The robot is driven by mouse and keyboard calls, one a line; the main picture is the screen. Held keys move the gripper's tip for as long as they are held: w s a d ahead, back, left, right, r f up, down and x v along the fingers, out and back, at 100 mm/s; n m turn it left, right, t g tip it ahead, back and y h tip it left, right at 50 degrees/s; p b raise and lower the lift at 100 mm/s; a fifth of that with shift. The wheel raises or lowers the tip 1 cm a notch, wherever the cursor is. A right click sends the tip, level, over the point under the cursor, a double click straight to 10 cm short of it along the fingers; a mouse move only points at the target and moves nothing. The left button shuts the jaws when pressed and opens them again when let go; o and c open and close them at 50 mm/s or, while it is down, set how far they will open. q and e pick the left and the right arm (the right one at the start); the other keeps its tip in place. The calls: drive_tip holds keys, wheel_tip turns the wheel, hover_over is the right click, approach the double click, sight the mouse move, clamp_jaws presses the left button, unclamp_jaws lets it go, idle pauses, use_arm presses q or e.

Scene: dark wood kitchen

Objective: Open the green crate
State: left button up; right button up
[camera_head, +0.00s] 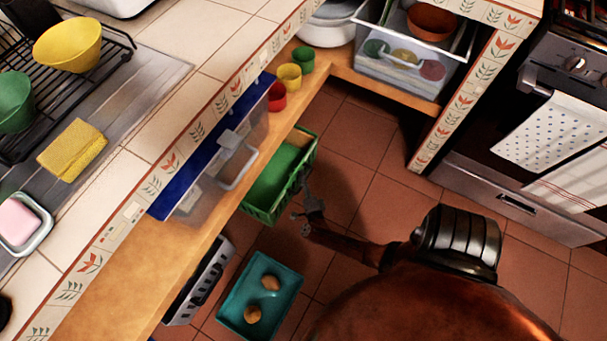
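The green crate (302,149) stands low, beneath the wooden shelf, with its right part showing past the shelf edge. It has slatted walls, and its visible inside is plain green. The shelf hides its left part. My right gripper (306,192) is at the crate's right side, close to the rim. I cannot tell whether it touches the crate. Its fingers are small and dark here, so whether they are open or shut is unclear. My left gripper is not in view.
A teal tray (228,318) with two brown round items lies below the crate. A clear box (205,195) with a blue lid and several cups stand on the wooden shelf (130,290) above. Tiled floor (350,150) is free right of the crate. An oven (520,200) stands farther right.

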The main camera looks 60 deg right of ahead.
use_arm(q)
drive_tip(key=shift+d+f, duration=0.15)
use_arm(e)
drive_tip(key=shift+w, duration=0.55)
drive_tip(key=shift+p+v, duration=0.5)
drive_tip(key=shift+v, duration=1.1)
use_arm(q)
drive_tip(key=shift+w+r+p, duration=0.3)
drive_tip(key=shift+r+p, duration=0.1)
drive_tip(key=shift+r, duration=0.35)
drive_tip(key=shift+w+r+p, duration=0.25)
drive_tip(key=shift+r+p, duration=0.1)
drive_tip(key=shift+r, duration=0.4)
use_arm(e)
drive_tip(key=shift+v, duration=2.95)
